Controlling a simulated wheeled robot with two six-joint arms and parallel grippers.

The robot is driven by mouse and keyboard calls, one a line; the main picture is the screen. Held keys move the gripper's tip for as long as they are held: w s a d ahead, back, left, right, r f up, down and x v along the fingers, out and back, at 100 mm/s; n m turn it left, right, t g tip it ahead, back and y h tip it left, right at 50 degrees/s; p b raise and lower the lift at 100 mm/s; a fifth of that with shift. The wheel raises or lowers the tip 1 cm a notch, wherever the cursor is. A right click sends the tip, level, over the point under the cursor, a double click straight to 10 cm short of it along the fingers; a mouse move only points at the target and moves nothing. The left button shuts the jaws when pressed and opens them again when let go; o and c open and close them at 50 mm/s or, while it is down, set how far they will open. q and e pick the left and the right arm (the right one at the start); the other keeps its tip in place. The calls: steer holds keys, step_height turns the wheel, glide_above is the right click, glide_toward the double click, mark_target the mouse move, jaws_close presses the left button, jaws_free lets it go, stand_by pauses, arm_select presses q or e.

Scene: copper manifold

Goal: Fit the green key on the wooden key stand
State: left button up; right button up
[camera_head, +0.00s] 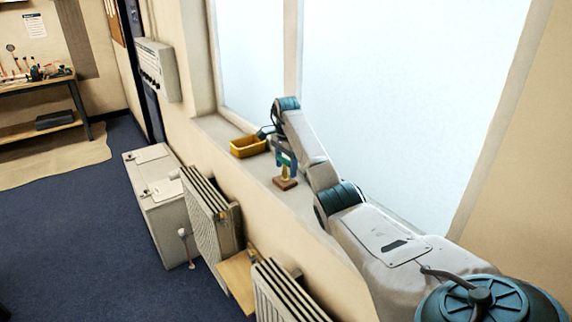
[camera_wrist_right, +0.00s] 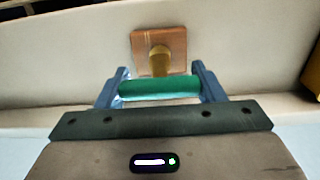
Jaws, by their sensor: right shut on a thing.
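The wooden key stand (camera_head: 285,183) sits on the window sill, with a square base and a short upright post. In the right wrist view the stand (camera_wrist_right: 174,42) lies just beyond the fingertips. My right gripper (camera_head: 284,155) is directly above the stand in the head view. It is shut on the green key (camera_wrist_right: 160,88), which lies crosswise between the two blue fingers. The key's lower part and whether it touches the post are hidden; I cannot tell if it is seated. My left gripper is not in view.
A yellow tray (camera_head: 248,147) stands on the sill just left of the stand. The window pane is close behind my right arm. Below the sill are radiators (camera_head: 210,210), a wooden ledge (camera_head: 238,278) and a grey cabinet (camera_head: 158,205).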

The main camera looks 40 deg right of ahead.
steer(key=shift+f, duration=0.5)
steer(key=o, duration=1)
steer(key=shift+r, duration=0.1)
